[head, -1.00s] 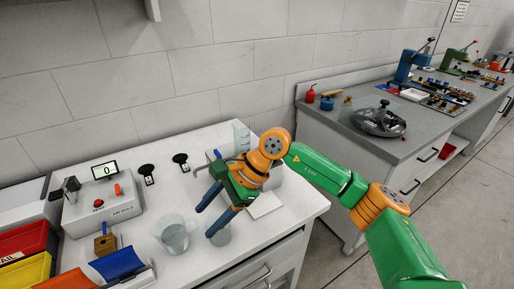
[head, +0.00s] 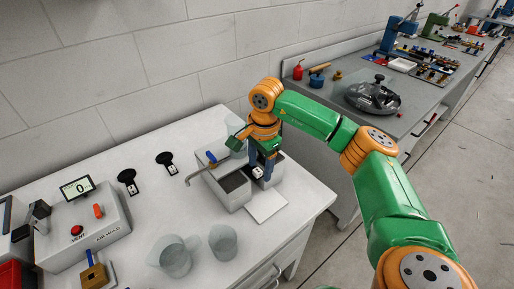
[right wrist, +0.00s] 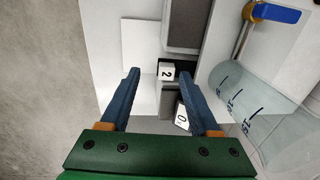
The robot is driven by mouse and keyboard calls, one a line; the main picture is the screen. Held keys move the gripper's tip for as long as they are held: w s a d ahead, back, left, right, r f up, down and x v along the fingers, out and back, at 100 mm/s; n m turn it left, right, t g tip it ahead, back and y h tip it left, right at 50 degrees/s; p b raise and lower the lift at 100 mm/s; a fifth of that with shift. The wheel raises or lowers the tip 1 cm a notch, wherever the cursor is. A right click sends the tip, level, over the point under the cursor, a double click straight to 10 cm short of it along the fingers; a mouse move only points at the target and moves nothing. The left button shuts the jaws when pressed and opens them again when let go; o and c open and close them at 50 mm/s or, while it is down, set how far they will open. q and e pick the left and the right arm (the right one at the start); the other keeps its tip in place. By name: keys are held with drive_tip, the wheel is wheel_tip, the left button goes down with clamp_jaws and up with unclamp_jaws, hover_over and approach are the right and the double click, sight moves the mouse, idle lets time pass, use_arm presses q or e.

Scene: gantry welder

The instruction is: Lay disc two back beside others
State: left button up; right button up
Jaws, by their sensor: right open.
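My right gripper (head: 262,168) points down over the grey two-part tank (head: 236,201), with its fingers apart. In the right wrist view my open right gripper (right wrist: 165,82) has a white tag marked 2 (right wrist: 167,72) between its blue fingertips, with no visible contact. A second white tag marked 0 (right wrist: 182,118) lies nearer, by the right finger. The disc behind tag 2 is hidden or too dark to tell. Two black discs with white tags, the left disc (head: 127,176) and right disc (head: 165,158), lie apart on the white bench, left of the tank. My left gripper is not seen.
A white plate (head: 267,207) lies before the tank. The bench around the two discs is clear.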

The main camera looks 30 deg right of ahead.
drive_tip(key=shift+w+f, duration=0.45)
drive_tip(key=shift+f, duration=0.4)
drive_tip(key=shift+w+f, duration=0.1)
drive_tip(key=shift+w, duration=0.15)
drive_tip(key=shift+s, duration=0.25)
drive_tip(key=c, duration=0.6)
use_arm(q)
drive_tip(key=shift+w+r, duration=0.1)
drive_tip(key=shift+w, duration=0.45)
use_arm(e)
clamp_jaws()
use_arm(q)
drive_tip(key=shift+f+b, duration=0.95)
use_arm(e)
drive_tip(key=s, duration=0.9)
drive_tip(key=shift+s+d+r, duration=0.2)
drive_tip(key=shift+d+r, duration=0.05)
drive_tip(key=shift+d, duration=0.1)
